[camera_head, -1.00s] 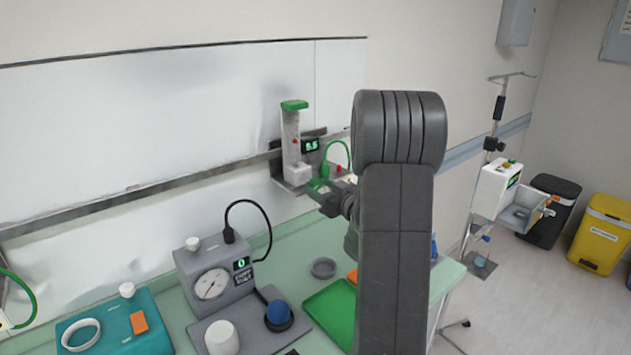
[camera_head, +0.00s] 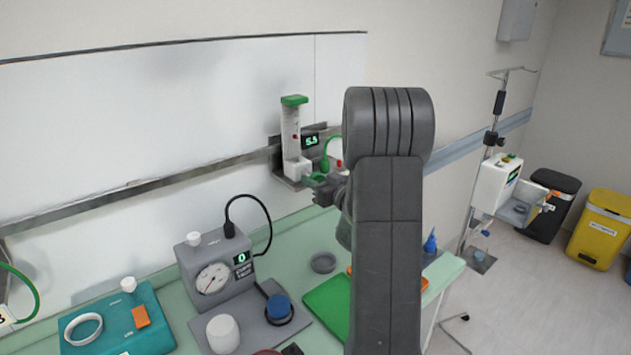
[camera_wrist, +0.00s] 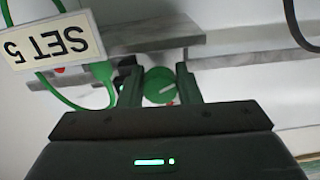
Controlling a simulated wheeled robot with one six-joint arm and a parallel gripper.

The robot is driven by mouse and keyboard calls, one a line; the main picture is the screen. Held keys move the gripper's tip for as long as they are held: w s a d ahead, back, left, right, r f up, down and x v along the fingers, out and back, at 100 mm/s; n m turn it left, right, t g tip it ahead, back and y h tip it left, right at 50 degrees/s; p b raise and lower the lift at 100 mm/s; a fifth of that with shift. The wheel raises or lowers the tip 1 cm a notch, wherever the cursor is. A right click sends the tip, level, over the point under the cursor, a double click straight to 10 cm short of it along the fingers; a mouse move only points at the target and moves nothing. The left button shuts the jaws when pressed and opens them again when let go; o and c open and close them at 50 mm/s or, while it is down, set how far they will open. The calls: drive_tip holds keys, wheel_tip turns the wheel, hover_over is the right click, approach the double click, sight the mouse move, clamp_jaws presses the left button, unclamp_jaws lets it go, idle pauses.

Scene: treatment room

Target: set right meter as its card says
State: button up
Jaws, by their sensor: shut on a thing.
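The right meter (camera_head: 291,135), a clear upright tube with a green cap, is mounted on the wall rail. Its small display (camera_head: 310,140) reads about 5.5, though the digits are tiny. Its green knob (camera_wrist: 158,84) with a pale pointer mark sits between the two fingers of my gripper (camera_wrist: 160,96) in the wrist view. My gripper (camera_head: 325,187) is shut on this knob; in the head view my arm partly hides it. The card (camera_wrist: 55,40), upside down in the wrist view, reads "SET 5".
A green hose (camera_head: 331,146) loops beside the meter. Below on the bench (camera_head: 310,241) are a grey gauge device (camera_head: 212,275), a teal case (camera_head: 115,325) and a green tray (camera_head: 328,312). An IV pole with a pump (camera_head: 493,185) and bins stand at right.

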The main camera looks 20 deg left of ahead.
drive_tip(key=shift+m, duration=0.8)
drive_tip(key=o, duration=1)
drive_tip(key=shift+c, duration=0.2)
drive_tip(key=b+v, duration=0.3)
drive_tip(key=v, duration=1.1)
drive_tip(key=shift+w, duration=0.1)
idle(0.6)
